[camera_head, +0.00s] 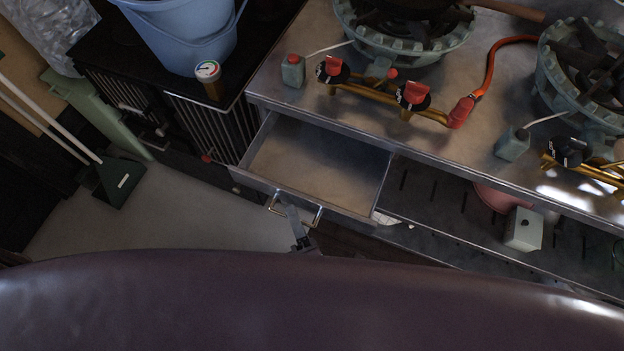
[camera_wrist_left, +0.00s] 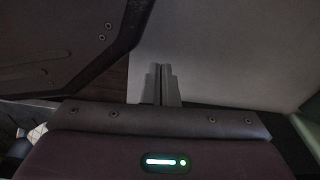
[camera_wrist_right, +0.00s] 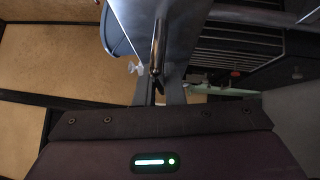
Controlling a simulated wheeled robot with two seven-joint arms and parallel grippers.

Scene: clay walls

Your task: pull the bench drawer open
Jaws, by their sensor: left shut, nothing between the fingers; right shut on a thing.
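The bench drawer (camera_head: 318,168) is a metal drawer under the steel bench top. It stands partly pulled out, and its inside looks empty. Its bar handle (camera_head: 278,209) is on the front panel. My right gripper (camera_head: 298,226) is at the handle, with its fingers closed around the bar. In the right wrist view the handle (camera_wrist_right: 158,45) runs between the fingers of the right gripper (camera_wrist_right: 158,92). My left gripper (camera_wrist_left: 161,88) is shut and empty, pointing at the pale floor, away from the drawer. It is not seen in the head view.
The steel bench (camera_head: 470,130) carries burners (camera_head: 400,35) with brass valves and a red hose. A slotted lower shelf (camera_head: 440,205) lies right of the drawer. A blue bucket (camera_head: 190,40) stands on the black unit at left. A green dustpan (camera_head: 115,180) is on the floor.

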